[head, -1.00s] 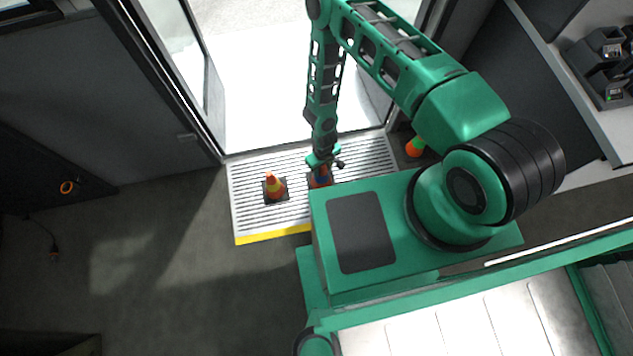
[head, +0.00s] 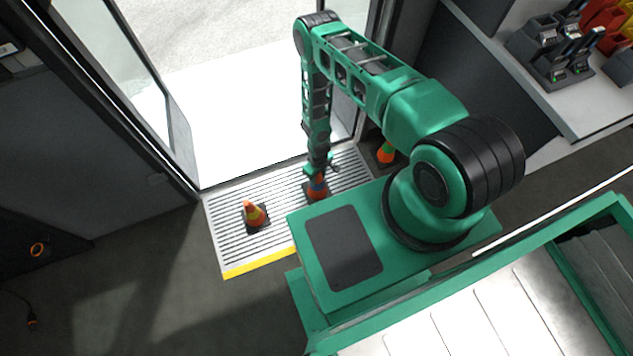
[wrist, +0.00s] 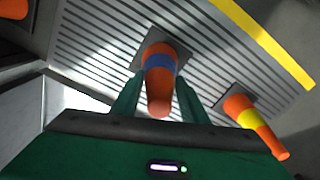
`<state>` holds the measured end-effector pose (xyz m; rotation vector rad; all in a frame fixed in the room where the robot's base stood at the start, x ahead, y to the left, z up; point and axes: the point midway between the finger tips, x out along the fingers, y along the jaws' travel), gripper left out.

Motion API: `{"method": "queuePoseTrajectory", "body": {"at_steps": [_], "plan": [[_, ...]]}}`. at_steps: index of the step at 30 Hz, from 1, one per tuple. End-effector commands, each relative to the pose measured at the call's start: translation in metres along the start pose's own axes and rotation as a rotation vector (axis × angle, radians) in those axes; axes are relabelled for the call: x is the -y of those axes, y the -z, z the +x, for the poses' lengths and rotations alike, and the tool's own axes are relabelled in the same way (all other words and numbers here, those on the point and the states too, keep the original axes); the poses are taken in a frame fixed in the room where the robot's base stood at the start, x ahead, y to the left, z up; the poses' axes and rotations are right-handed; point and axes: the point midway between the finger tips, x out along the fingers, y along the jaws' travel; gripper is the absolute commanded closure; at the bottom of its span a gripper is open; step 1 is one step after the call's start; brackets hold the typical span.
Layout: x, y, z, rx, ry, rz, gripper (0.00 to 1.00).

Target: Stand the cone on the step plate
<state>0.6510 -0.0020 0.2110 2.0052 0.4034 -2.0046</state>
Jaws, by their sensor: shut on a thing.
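My gripper (head: 317,177) points down over the ribbed step plate (head: 226,222) in the doorway. It is shut on an orange cone with a blue band (head: 318,190), which also shows between the fingers in the wrist view (wrist: 160,75). The cone looks upright with its dark base at the plate; I cannot tell whether the base touches. A second orange cone with a yellow band (head: 254,213) stands on the plate to the left, apart from the held one. It also shows at the right in the wrist view (wrist: 252,120).
An orange cone with a green band (head: 386,153) stands just right of the plate. A yellow strip (head: 258,263) marks the plate's front edge. A counter with black devices (head: 560,50) is at the upper right. Grey floor (head: 130,250) lies open at left.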

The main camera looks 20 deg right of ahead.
Motion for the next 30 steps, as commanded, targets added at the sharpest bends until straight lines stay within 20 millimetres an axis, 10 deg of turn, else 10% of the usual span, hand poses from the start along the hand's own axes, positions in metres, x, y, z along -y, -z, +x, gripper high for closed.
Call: {"method": "queuePoseTrajectory", "body": {"at_steps": [23, 24, 30], "plan": [[-0.004, 0.0, 0.043, 0.001, 0.0, 0.0, 1.0], [-0.004, -0.001, 0.043, 0.001, 0.0, 0.0, 0.51], [-0.004, -0.001, 0.043, 0.001, 0.0, 0.0, 0.41]]}}
